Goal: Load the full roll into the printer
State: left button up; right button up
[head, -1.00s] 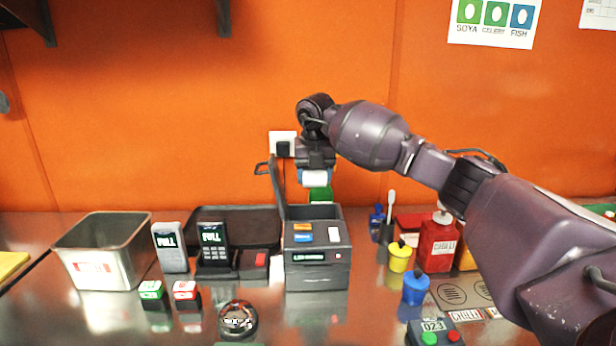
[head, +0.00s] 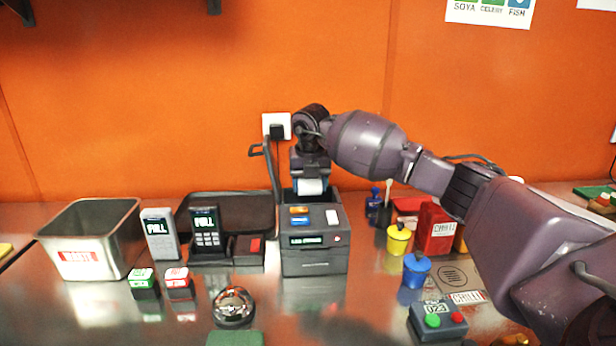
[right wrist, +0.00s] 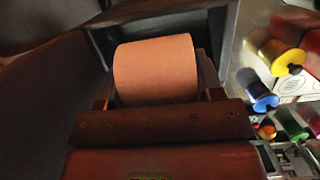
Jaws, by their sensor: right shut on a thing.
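The roll (head: 312,187) is a white cylinder with a blue edge in the head view. It shows large and orange-tinted in the right wrist view (right wrist: 155,68). My right gripper (head: 311,180) is shut on it, pointing down from above. The printer (head: 315,262) is a dark grey box with a lit display on its front. Its lid (head: 273,172) stands open at the left. The roll is at the mouth of the printer's open top bay, its lower part close to the rim. I cannot tell whether it touches the bay floor. My left gripper is not in view.
A steel bin (head: 95,245), two handheld terminals and a black tray (head: 245,210) stand left of the printer. A round bell (head: 234,307) is in front.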

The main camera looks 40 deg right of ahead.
jog(key=shift+f+b, duration=0.3)
jog(key=shift+f, duration=1.75)
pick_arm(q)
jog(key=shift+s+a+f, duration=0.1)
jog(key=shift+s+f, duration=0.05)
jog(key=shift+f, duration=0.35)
pick_arm(e)
jog(key=shift+f, duration=0.75)
jog(key=o, duration=1)
jog(key=shift+o, duration=0.2)
jog(key=shift+r+p, duration=0.9)
jog(key=shift+r, duration=2)
jog(key=shift+r+p, duration=0.55)
jog(key=shift+r, duration=1.1)
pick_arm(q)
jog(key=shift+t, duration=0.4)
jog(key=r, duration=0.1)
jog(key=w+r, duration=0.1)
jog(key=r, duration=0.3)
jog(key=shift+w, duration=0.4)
